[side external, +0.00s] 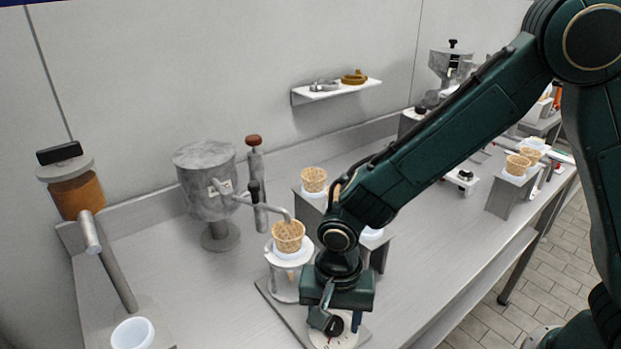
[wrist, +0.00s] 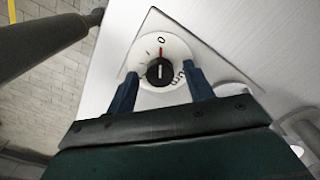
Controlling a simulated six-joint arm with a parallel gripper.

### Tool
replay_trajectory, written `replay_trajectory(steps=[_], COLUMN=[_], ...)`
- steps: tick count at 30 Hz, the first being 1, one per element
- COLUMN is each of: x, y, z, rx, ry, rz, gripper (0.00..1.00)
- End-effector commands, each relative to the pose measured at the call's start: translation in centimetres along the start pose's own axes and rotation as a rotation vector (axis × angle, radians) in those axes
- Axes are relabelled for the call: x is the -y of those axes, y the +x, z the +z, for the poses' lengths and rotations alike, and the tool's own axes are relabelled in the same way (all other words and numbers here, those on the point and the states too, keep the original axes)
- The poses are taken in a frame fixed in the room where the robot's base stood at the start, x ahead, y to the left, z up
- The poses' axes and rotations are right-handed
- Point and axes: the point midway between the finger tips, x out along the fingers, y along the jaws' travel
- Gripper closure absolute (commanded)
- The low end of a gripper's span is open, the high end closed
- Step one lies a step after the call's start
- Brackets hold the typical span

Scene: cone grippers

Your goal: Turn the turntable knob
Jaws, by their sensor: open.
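The turntable knob (wrist: 160,72) is a small black round knob with a white line, on a white dial (wrist: 160,45) with a red mark, a 0 and printed lettering. In the wrist view my gripper (wrist: 159,69) is open, with one blue finger on each side of the knob. Gaps show between the fingers and the knob. In the side view my gripper (side external: 338,322) points down over the dial (side external: 335,342), which it partly hides. A waffle cup (side external: 288,236) sits in a white holder (side external: 289,257) just behind the gripper, under a bent spout.
A grey metal tank (side external: 206,180) with the spout stands at the back. A dispenser with orange contents (side external: 76,195) is at the left, above a white cup (side external: 133,334). Another waffle cup (side external: 314,180) stands behind my arm. The counter between dispenser and tank is clear.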

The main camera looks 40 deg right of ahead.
Motion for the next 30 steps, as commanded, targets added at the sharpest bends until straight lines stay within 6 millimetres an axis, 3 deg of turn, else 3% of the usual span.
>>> replay_trajectory(steps=[7, 14, 30], x=[0.0, 0.0, 0.01], y=[0.03, 0.01, -0.03], z=[0.0, 0.0, -0.01], rx=[0.0, 0.0, 0.0], ry=[0.0, 0.0, -0.107], rz=[0.0, 0.0, 0.0], gripper=[0.5, 0.93, 0.93])
